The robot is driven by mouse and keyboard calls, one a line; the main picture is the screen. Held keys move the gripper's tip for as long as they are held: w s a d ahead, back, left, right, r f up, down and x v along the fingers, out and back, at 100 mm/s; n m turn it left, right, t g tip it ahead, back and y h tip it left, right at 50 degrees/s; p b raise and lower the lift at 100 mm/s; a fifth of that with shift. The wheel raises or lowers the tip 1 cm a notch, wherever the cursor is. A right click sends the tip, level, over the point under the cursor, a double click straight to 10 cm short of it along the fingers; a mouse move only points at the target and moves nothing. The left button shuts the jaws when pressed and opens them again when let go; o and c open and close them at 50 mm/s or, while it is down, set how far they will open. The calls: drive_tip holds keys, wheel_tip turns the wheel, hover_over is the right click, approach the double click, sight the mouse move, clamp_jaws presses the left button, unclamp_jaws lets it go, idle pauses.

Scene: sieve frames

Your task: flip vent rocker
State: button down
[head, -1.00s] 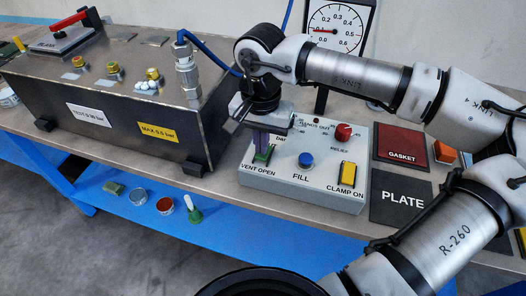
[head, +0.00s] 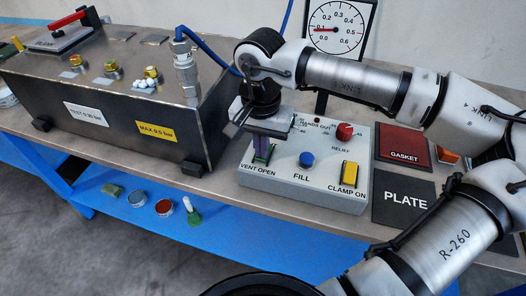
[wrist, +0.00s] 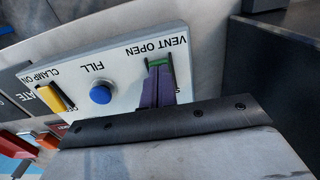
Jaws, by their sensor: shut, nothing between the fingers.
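The vent rocker (head: 262,157) is a green switch at the left of the light grey control box, just above the label VENT OPEN. It also shows in the wrist view (wrist: 158,61), partly covered by my fingers. My gripper (head: 262,151) points down over it with its purple fingers together and nothing between them. The fingertips (wrist: 159,76) are at the rocker and seem to touch it. I cannot tell which way the rocker is tilted.
A blue FILL button (head: 306,159), a yellow CLAMP ON rocker (head: 349,174) and a red RELIEF knob (head: 344,131) share the box. A dark metal tank (head: 100,108) stands to the left. A gauge (head: 337,27) stands behind. PLATE (head: 404,203) and GASKET (head: 403,144) pads lie right.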

drive_tip(key=shift+r+p, duration=2.05)
drive_tip(key=shift+r, duration=1.45)
drive_tip(key=shift+s+f, duration=0.1)
